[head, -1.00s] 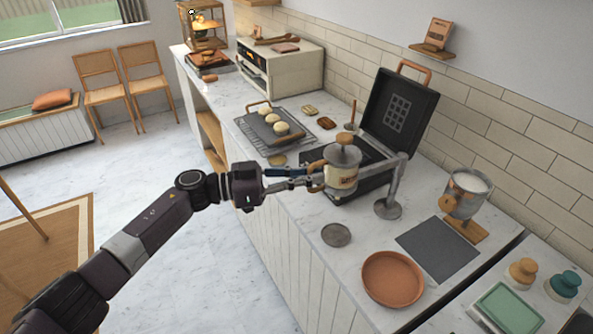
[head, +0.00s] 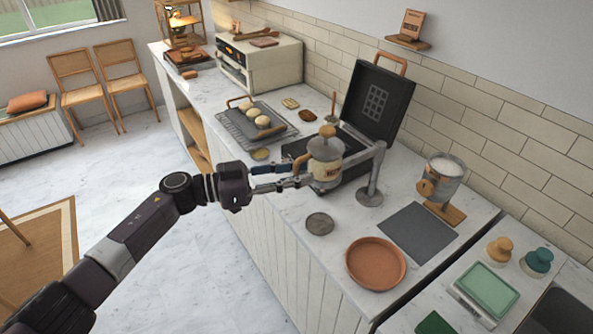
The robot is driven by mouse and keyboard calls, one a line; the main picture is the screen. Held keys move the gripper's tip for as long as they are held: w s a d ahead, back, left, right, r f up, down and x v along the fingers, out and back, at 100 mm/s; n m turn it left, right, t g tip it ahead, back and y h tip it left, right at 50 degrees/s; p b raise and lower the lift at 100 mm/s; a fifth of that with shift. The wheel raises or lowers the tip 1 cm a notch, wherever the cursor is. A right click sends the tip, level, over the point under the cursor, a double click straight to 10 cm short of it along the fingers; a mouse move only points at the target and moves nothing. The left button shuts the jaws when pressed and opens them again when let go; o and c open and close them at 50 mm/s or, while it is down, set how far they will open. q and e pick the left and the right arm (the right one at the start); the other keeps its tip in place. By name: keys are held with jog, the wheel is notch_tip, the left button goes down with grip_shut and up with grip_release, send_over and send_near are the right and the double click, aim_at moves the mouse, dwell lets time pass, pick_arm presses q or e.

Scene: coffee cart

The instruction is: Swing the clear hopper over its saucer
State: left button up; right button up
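The clear hopper (head: 327,172), a jar with a label, a lid and a tan loop handle (head: 301,171) on its left, hangs upright from the grey swing arm of a post stand (head: 371,185), above the counter's front side. A small grey disc (head: 320,223) and a larger terracotta saucer (head: 376,263) lie on the counter nearer to me; neither is under the hopper. My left gripper (head: 298,176) is at the handle, fingers apart on either side of it; contact cannot be made out. My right gripper is not in view.
An open black press (head: 380,98) stands behind the hopper. A grey mat (head: 418,231) and a metal canister (head: 442,180) are to the right. A tray with dough balls (head: 257,121) lies beyond. The counter around the terracotta saucer is mostly clear.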

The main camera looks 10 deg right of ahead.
pick_arm(q)
jog(key=shift+w+a, duration=0.1)
jog(key=a, duration=1.2)
jog(key=shift+s, duration=0.4)
jog(key=shift+d, duration=0.1)
